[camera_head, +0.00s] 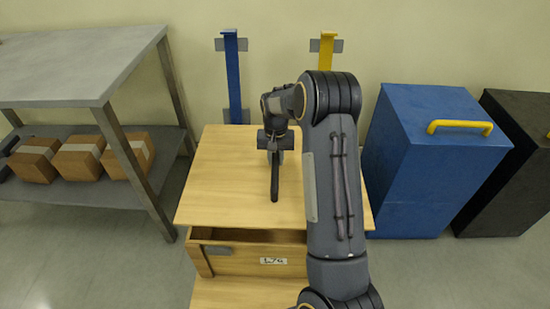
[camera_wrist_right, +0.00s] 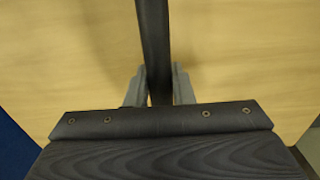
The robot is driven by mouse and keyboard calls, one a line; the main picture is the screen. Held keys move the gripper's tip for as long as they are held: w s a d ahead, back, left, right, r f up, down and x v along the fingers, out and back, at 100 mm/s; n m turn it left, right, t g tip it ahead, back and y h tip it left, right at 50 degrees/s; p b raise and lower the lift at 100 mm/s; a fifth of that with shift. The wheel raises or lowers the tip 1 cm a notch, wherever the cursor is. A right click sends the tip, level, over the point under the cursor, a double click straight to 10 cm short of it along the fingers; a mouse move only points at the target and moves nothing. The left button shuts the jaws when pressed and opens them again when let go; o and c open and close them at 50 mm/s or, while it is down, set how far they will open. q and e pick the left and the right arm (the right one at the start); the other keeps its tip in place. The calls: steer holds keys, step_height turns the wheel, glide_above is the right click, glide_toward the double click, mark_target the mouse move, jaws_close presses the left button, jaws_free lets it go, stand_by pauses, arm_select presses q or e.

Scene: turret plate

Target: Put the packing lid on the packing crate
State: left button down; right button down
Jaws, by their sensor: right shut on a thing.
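My right gripper (camera_head: 274,140) comes down over a pale wooden panel and is shut on a dark bar (camera_head: 275,182). The bar looks like the handle of the panel, which I take to be the packing lid (camera_head: 230,185). In the right wrist view the gripper's fingers (camera_wrist_right: 159,88) stand either side of the bar (camera_wrist_right: 153,40), with pale wood behind. Below the panel's front edge is a wooden box front with a label, apparently the packing crate (camera_head: 235,262). A dark gap shows between panel and box. Whether they touch is unclear. My left gripper is out of view.
A blue cabinet (camera_head: 420,160) with a yellow handle stands close on the right, a black one (camera_head: 515,170) beyond it. A grey shelf rack (camera_head: 75,65) with cardboard boxes (camera_head: 80,158) is on the left. Blue (camera_head: 233,75) and yellow (camera_head: 326,52) posts stand behind.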

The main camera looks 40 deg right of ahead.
step_height(320, 180, down, 10)
steer(key=b, duration=0.7)
steer(key=shift+r, duration=0.2)
steer(key=shift+f, duration=0.45)
stand_by(0.6)
steer(key=c, duration=1.3)
jaws_free()
steer(key=shift+o, duration=0.7)
steer(key=shift+s+f, duration=0.1)
steer(key=shift+f, duration=0.1)
step_height(320, 180, up, 8)
steer(key=p, duration=0.3)
steer(key=shift+r, duration=0.1)
steer(key=shift+r, duration=0.1)
